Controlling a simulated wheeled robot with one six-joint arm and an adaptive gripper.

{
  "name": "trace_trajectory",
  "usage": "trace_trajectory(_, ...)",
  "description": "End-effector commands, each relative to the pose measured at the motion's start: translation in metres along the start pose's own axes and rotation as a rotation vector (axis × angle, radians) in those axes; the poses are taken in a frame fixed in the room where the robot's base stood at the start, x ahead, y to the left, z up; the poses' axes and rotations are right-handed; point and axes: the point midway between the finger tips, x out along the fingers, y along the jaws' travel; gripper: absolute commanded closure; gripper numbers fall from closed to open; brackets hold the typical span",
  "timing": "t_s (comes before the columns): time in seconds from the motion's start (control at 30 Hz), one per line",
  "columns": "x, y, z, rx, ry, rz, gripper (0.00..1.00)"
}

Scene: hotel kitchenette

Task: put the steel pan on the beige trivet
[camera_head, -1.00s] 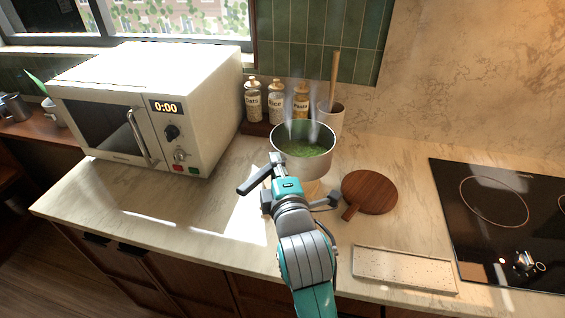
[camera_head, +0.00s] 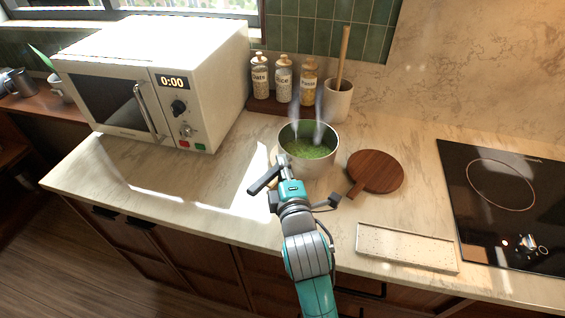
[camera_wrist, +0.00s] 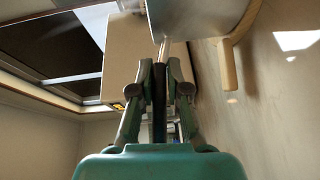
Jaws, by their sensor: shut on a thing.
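The steel pan (camera_head: 328,170) holds green, steaming food and looks upright in the head view. Its grey side fills the top of the wrist view (camera_wrist: 195,18). My gripper (camera_head: 285,176) is shut on the pan's thin handle (camera_wrist: 162,50), on the near side of the pan.
A brown round board (camera_head: 376,171) lies close to the right of the pan. A utensil crock (camera_head: 338,103) and labelled jars (camera_head: 284,82) stand behind. A microwave (camera_head: 150,85) is left, a speckled tray (camera_head: 407,247) front right, a cooktop (camera_head: 500,200) far right.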

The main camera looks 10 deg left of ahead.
Motion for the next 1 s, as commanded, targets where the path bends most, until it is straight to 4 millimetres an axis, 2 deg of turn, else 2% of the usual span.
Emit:
trace_trajectory(0.17,0.000,0.001,0.000,-0.002,0.000,0.007,1.00)
trace_trajectory(0.2,0.000,-0.002,0.000,0.000,0.000,-0.001,0.78)
trace_trajectory(0.27,0.000,-0.002,0.000,0.000,0.000,-0.001,0.63)
trace_trajectory(0.3,0.000,-0.002,0.000,0.000,0.000,-0.001,0.60)
trace_trajectory(0.67,-0.003,0.000,0.000,0.000,0.000,-0.001,0.60)
trace_trajectory(0.77,-0.014,-0.001,0.000,0.000,0.001,-0.002,0.60)
trace_trajectory(1.0,-0.060,-0.001,0.000,0.000,0.001,-0.002,0.60)
